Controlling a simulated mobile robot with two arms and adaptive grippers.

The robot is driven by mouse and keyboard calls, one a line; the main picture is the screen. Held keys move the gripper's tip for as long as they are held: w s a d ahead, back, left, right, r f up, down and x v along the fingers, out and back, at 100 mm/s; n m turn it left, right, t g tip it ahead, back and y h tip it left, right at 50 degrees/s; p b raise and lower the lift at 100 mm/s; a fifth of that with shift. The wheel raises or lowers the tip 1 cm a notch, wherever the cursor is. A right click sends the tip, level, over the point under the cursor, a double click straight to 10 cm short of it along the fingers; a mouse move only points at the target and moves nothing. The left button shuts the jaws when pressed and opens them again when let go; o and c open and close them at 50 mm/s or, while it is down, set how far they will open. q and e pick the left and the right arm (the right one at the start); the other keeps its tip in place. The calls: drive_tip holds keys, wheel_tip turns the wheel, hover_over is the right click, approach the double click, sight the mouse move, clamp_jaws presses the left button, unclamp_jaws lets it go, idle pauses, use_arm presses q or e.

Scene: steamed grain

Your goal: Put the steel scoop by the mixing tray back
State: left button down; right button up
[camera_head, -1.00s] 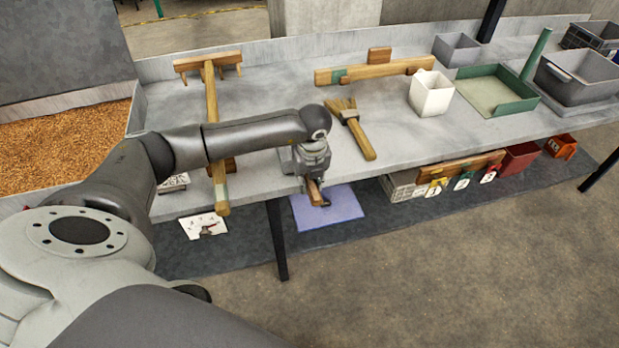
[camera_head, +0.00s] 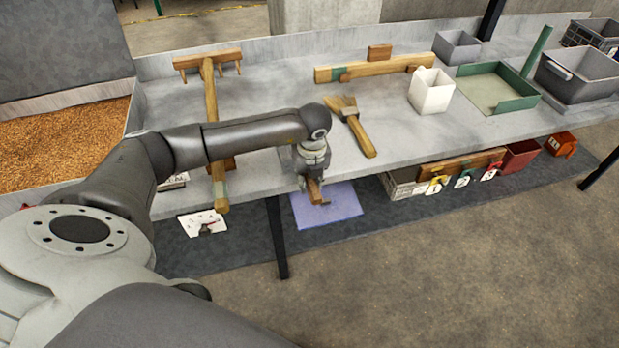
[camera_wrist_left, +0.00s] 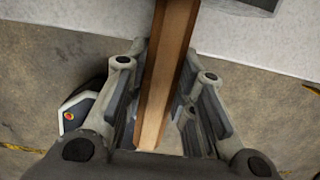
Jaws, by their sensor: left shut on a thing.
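My left gripper (camera_head: 314,180) is at the front edge of the grey table, above the blue mat on the floor. It is shut on a wooden bar (camera_wrist_left: 168,75), which runs between the fingers in the left wrist view. Whether the bar is a tool's handle cannot be told. A low green-walled tray (camera_head: 531,101), perhaps the mixing tray, stands at the right of the table, well away from the gripper. I cannot make out a steel scoop for certain. My right gripper is not in view.
A white container (camera_head: 432,92) stands left of the green tray, and a grey bin (camera_head: 575,90) stands right of it. A wooden-handled brush (camera_head: 360,133) lies right of my gripper. A long wooden rake (camera_head: 212,110) lies left. A blue mat (camera_head: 340,207) lies below.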

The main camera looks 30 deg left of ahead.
use_arm(q)
drive_tip(key=c, duration=1.1)
unclamp_jaws()
drive_tip(key=shift+c, duration=0.2)
drive_tip(key=shift+r, duration=0.15)
wheel_tip(320, 180, up, 12)
drive_tip(key=s+d, duration=0.1)
drive_tip(key=shift+s+d+f, duration=0.15)
drive_tip(key=shift+d+f, duration=0.05)
